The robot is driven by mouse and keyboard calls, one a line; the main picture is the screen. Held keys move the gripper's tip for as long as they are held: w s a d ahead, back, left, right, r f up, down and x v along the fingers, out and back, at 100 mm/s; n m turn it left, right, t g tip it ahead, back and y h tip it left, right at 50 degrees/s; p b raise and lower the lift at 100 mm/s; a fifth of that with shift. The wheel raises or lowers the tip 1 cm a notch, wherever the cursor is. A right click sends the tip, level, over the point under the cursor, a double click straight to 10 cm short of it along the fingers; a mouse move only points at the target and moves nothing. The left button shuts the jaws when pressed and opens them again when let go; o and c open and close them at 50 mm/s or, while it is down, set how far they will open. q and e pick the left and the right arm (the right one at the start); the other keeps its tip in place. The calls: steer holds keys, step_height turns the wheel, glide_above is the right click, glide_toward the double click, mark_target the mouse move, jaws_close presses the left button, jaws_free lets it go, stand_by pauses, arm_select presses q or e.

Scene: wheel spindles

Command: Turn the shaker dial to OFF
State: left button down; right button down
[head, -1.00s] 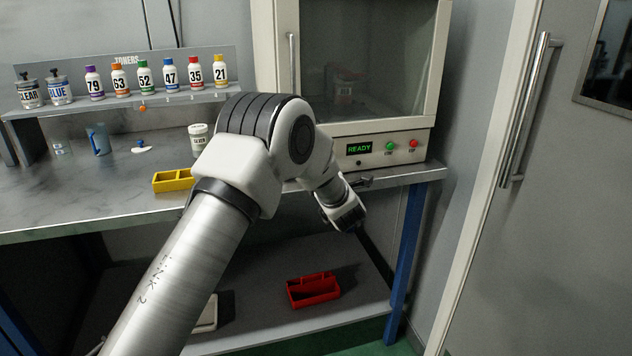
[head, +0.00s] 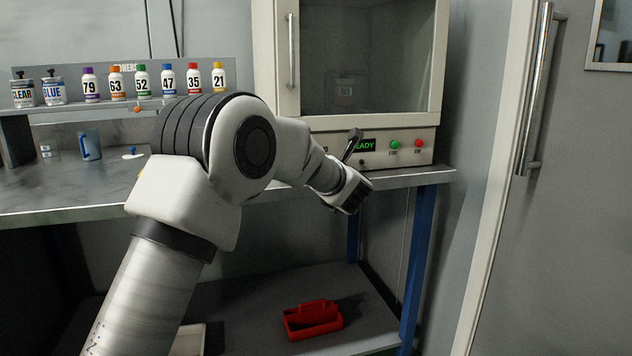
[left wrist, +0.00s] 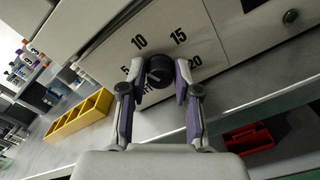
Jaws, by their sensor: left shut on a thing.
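The shaker dial (left wrist: 159,70) is a round black knob on a pale panel in the left wrist view, ringed by printed 5, 10, 15 and 20. The lettering at its lower left is partly covered. My left gripper (left wrist: 158,76) has its two fingers on either side of the knob and is shut on it. Where the dial points is too small to tell. In the head view my left gripper (head: 354,145) is at the front panel of the cabinet (head: 405,150), and my arm hides the dial. My right gripper is in neither view.
A yellow tray (left wrist: 80,114) lies on the bench. A red caddy (head: 313,319) sits on the lower shelf. Toner bottles (head: 140,82) stand at the back left.

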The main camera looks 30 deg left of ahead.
arm_select(q)
steer(key=n+b, duration=1.4)
steer(key=b, duration=0.4)
steer(key=shift+s+f+n+b, duration=0.1)
steer(key=shift+f+n+b, duration=0.05)
steer(key=shift+n+b, duration=0.2)
steer(key=shift+a+n+b, duration=0.1)
steer(key=shift+n+b, duration=0.95)
steer(key=shift+n, duration=0.2)
steer(key=shift+r+n+b, duration=0.2)
steer(key=shift+n+b, duration=0.6)
steer(key=shift+n, duration=0.4)
steer(key=c, duration=0.8)
jaws_free()
steer(key=v, duration=1.2)
